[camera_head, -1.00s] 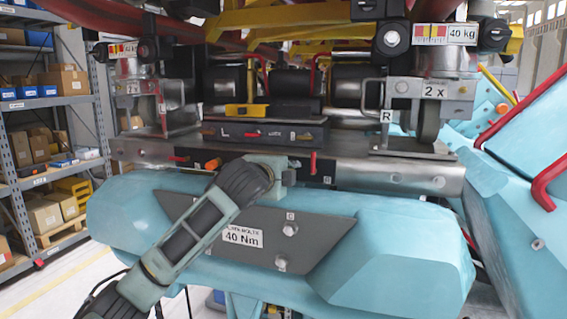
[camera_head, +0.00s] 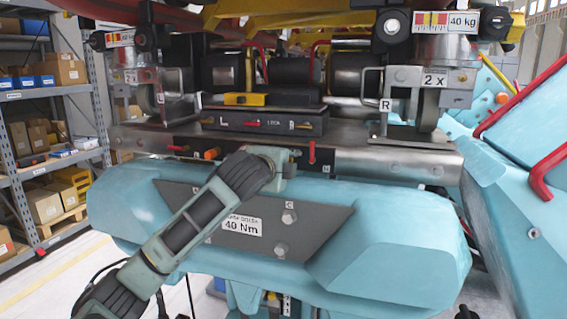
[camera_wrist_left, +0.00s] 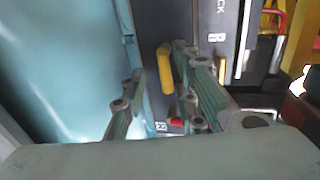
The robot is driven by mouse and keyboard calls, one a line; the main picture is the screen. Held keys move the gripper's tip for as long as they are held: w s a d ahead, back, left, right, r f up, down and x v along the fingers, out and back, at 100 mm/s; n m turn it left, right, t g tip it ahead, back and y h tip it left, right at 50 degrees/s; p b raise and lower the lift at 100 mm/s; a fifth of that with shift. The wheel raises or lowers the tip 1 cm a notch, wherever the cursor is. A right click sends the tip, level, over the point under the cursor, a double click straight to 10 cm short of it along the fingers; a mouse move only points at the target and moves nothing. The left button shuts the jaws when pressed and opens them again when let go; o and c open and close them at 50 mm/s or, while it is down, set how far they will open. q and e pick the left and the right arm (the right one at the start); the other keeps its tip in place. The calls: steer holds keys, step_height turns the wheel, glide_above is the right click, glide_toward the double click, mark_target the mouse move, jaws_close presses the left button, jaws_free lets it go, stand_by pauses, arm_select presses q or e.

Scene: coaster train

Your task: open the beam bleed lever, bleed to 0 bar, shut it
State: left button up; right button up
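My left gripper (camera_head: 286,163) reaches in from the lower left to the dark strip under the black box marked LOCK. In the left wrist view its two fingers (camera_wrist_left: 160,92) stand apart, with a yellow lever (camera_wrist_left: 166,68) between them. The lever lies close to the right finger, with a visible gap to the left finger; contact cannot be told. In the head view my gripper and wrist cover part of this strip. An orange knob (camera_head: 210,153) shows left of my wrist; whether it is the same lever cannot be told. No pressure reading is legible. My right gripper is not in view.
A red handle (camera_head: 312,153) hangs just right of my left gripper. The black LOCK box (camera_head: 290,124) with a red lever is above. The turquoise beam (camera_head: 400,235) with a grey 40 Nm plate (camera_head: 320,225) is below. Shelves (camera_head: 45,125) stand at the left.

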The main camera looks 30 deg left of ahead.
arm_select(q)
steer(key=shift+r, duration=0.1)
steer(key=v, duration=1.2)
